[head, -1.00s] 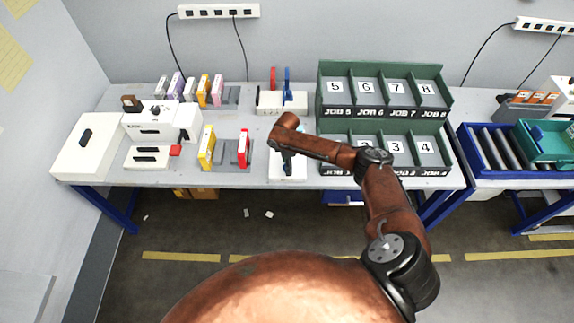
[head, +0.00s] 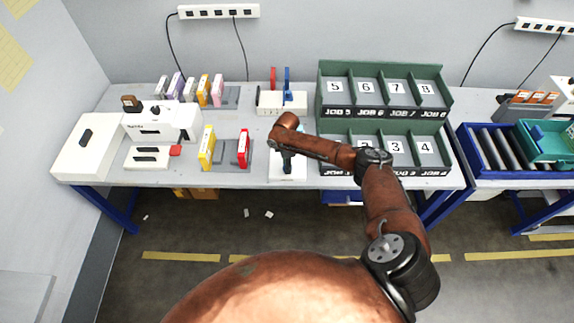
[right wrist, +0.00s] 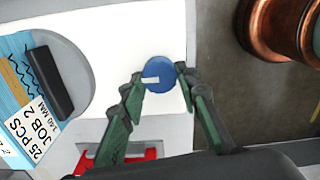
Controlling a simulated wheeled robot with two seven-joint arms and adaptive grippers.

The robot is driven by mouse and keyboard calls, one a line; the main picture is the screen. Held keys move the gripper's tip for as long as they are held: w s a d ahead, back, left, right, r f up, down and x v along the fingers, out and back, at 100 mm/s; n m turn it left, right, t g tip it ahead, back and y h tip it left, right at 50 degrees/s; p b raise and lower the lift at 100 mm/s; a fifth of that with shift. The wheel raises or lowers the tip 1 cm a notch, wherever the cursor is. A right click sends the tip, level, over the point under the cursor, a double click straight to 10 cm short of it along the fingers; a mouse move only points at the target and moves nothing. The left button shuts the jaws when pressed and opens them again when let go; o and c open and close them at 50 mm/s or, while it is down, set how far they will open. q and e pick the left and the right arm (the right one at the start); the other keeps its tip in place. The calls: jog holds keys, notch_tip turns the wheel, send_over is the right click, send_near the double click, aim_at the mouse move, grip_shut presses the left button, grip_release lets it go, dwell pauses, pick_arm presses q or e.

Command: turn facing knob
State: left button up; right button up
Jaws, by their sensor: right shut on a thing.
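A round blue knob (right wrist: 157,76) with a white pointer mark shows in the right wrist view, on the white face of a device (right wrist: 130,35). The mark points left in that view. My right gripper (right wrist: 163,82) has its green-and-dark fingers on both sides of the knob and is shut on it. In the head view, my right gripper (head: 287,164) points down at the white device (head: 276,178) near the front edge of the table. My arm and gripper hide the knob there. My left gripper is not in view.
Beside the knob are a grey disc with a black bar (right wrist: 52,76), a "JOB 2" card (right wrist: 32,130) and a red part (right wrist: 85,162). A green sorting rack (head: 385,112) stands right of the gripper.

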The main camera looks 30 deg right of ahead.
jog(key=m+p, duration=0.3)
jog(key=shift+r+m, duration=0.15)
jog(key=shift+m, duration=0.25)
jog(key=m+p, duration=0.3)
jog(key=m, duration=0.1)
jog(key=shift+p, duration=0.3)
jog(key=m+p, duration=0.2)
jog(key=m, duration=0.3)
jog(key=shift+m+p, duration=0.4)
jog(key=shift+d+m+p, duration=0.15)
jog(key=shift+m+p, duration=0.55)
jog(key=shift+m, duration=1.3)
jog(key=shift+w, duration=0.1)
jog(key=o, duration=1.2)
jog(key=shift+c, duration=0.2)
